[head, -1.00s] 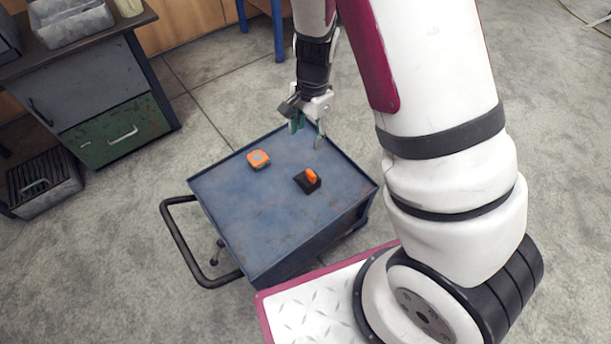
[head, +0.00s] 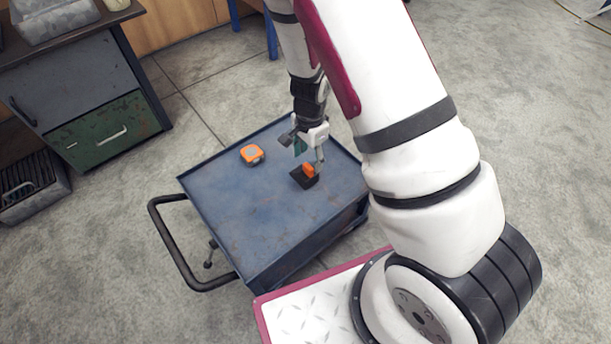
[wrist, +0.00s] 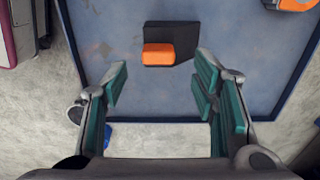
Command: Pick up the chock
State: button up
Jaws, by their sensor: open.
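The chock (head: 303,180) is a small black block with an orange part on top, on the blue cart top (head: 235,205). It also shows in the wrist view (wrist: 182,44), upper middle, ahead of the fingertips. My gripper (head: 309,156) is open and empty, just behind the chock in the head view and partly over it. In the wrist view its green-padded fingers (wrist: 158,88) stand apart, with bare cart top and the cart's edge between them. The exact height of the fingers above the cart cannot be told.
An orange and grey tape measure (head: 252,154) lies on the cart, left of the chock. The cart has a raised rim and a black handle (head: 172,250) at its left. A workbench with a green drawer (head: 104,130) stands at the far left.

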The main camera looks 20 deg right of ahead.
aim_at(308, 166)
jog(key=f+b, duration=0.1)
jog(key=f, duration=0.1)
jog(key=f+b, duration=0.2)
jog(key=f, duration=0.1)
jog(key=shift+s+a, duration=0.15)
jog(key=shift+a, duration=0.05)
jog(key=shift+c, duration=0.3)
grip_shut()
